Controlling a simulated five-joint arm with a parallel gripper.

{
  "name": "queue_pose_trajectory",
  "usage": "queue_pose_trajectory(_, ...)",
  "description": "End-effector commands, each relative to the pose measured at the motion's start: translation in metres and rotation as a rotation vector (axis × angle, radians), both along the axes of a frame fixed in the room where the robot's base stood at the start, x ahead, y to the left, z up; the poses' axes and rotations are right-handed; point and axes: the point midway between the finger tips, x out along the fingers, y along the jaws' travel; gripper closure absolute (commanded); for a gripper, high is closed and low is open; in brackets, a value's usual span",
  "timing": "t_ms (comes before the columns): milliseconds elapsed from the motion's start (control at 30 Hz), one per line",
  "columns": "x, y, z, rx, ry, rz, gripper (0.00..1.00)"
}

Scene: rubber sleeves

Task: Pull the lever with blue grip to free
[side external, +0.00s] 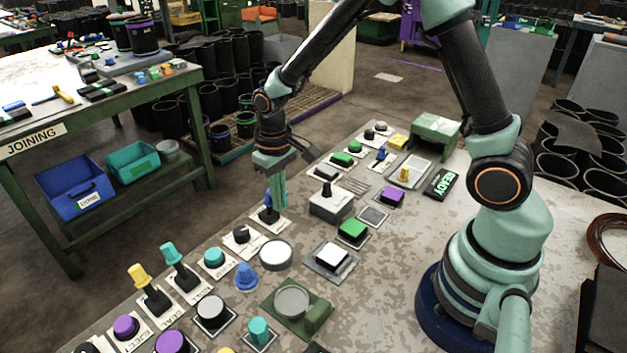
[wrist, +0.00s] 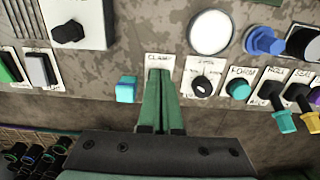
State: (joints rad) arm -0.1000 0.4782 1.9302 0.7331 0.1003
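The lever with the blue grip (side external: 268,196) stands on a black base on a pale labelled plate along the panel's far-left edge. In the wrist view its blue grip (wrist: 127,90) is just left of my fingers; its base is hidden behind them. The plate (wrist: 159,61) has lettering that looks like "CLAMP"; I cannot read a "free" mark. My gripper (side external: 281,206) points down at the lever, and its green fingers (wrist: 160,75) look closed together with nothing between them. The grip is beside the fingers; I cannot tell whether they touch.
A black knob (side external: 241,235) and a white round button (side external: 276,254) are near. Teal (side external: 170,254) and yellow (side external: 140,277) grip levers stand farther along the same edge. Open space lies above the panel.

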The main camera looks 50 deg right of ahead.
Motion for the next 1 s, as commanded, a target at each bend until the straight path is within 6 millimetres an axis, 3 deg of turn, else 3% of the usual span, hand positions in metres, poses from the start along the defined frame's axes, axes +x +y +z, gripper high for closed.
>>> queue_pose_trajectory(1000,0.015,0.000,0.000,0.000,0.000,0.000,1.00)
